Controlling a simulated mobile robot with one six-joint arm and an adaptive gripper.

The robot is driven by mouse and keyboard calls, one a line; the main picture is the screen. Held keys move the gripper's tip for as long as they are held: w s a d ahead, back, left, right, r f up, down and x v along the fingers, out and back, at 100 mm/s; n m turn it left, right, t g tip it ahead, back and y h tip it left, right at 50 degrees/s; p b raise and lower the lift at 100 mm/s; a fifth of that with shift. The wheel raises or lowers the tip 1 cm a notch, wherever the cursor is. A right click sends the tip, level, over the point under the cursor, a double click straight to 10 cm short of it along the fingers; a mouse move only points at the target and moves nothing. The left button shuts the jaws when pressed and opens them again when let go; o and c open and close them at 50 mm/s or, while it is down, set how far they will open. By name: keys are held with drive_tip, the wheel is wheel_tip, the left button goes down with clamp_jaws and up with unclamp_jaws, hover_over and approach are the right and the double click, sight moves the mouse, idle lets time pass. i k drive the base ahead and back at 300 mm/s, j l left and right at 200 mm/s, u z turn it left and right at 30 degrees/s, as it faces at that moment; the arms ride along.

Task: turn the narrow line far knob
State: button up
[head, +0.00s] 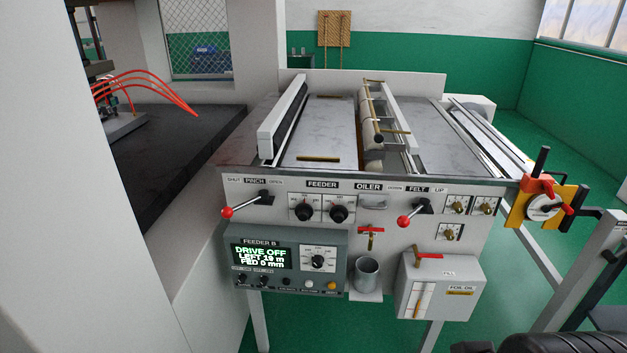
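The front panel of the feeder machine (300,240) carries several knobs. Two black knobs, a left one (304,212) and a right one (339,213), sit side by side on white dial plates under the FEEDER label. At the right of the panel are small brass knobs: an upper left one (457,205), an upper right one (486,206) and a lower one (448,232). Another black knob (318,262) is on the FEEDER B box. The dial markings are too small to read, so I cannot tell which is the narrow line far knob.
Red-balled levers (227,213) (404,221) stick out from the panel. A yellow plate with an orange handle (543,203) juts out at the right. Green floor shows beyond.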

sight(338, 213)
drive_tip(key=i+l+u, duration=0.15)
drive_tip(key=i+l, duration=0.15)
drive_tip(key=i+l+u, duration=0.1)
drive_tip(key=i+l, duration=0.15)
drive_tip(key=i+l+u, duration=0.15)
drive_tip(key=i+l, duration=0.15)
drive_tip(key=l, duration=0.2)
drive_tip(key=i+l+u, duration=0.15)
drive_tip(key=l, duration=0.25)
drive_tip(key=i+l+u, duration=0.15)
drive_tip(key=i+l, duration=0.15)
drive_tip(key=l, duration=0.15)
